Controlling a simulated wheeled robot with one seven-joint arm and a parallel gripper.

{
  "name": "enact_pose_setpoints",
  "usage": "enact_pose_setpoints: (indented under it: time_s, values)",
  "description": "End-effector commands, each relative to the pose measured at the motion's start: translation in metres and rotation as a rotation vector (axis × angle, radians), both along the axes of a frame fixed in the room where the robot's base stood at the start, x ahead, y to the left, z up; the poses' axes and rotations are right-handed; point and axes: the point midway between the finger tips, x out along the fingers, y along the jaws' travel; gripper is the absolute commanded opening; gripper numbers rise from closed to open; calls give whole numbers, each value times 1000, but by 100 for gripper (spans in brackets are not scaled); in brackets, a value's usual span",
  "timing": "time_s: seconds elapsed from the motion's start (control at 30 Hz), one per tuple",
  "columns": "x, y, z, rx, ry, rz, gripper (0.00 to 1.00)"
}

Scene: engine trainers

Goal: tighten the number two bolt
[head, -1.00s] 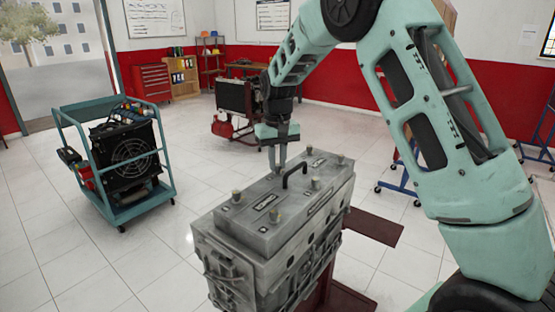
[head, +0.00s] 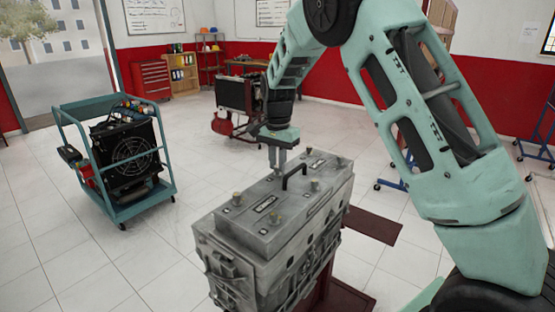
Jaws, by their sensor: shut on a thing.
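Bolts stand up from the cover: one at the near left (head: 237,198), one at the near edge (head: 275,215) and one at the right (head: 314,184). My gripper (head: 277,170) points down at the cover's far left edge, just left of the handle. It is shut on a bolt there, which its fingers mostly hide. I cannot read any bolt numbers.
A teal cart (head: 125,200) with a fan unit stands at the left. Another engine on a red stand (head: 236,122) is behind my gripper. A dark red base plate (head: 372,226) juts out to the right of the block. The floor at the front left is clear.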

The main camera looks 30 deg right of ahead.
Motion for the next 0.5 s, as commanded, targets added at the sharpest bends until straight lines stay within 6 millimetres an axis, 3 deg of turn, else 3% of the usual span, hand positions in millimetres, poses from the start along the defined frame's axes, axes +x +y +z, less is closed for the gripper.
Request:
enact_pose_setpoints:
  time_s: [0.5]
  values:
    - [-1, 1, 0, 0, 3, -442, 0]
